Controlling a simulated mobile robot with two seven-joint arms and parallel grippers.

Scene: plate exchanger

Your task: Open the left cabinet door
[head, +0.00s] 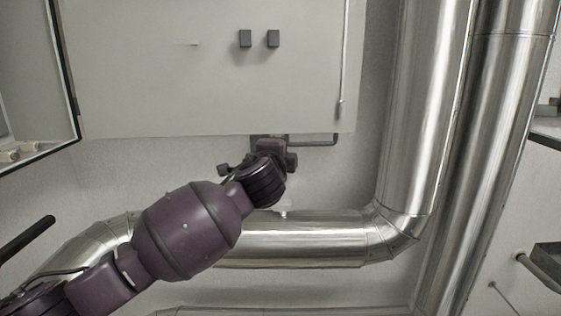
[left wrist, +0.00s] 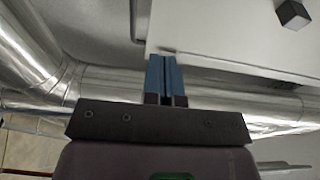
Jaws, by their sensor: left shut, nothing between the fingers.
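The cabinet (head: 160,80) has a pale grey front that fills the upper middle of the head view. Two small dark square handles (head: 245,38) (head: 273,38) sit side by side on it. The front looks closed, and I cannot make out a seam between the doors. My left gripper (head: 270,146) is at the cabinet's lower edge, below the handles, partly hidden by my wrist. In the left wrist view its blue fingers (left wrist: 166,78) are together and empty, overlapping the cabinet's lower corner (left wrist: 215,60). Contact is unclear. One dark handle (left wrist: 292,14) shows at upper right, apart from the fingers. My right gripper is out of view.
A large shiny pipe (head: 310,238) runs below the cabinet and bends up at an elbow on the right. Tall vertical pipes (head: 425,100) stand right of the cabinet. A dark-edged frame (head: 70,75) borders it at left. A thin pipe (head: 318,142) runs under its lower edge.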

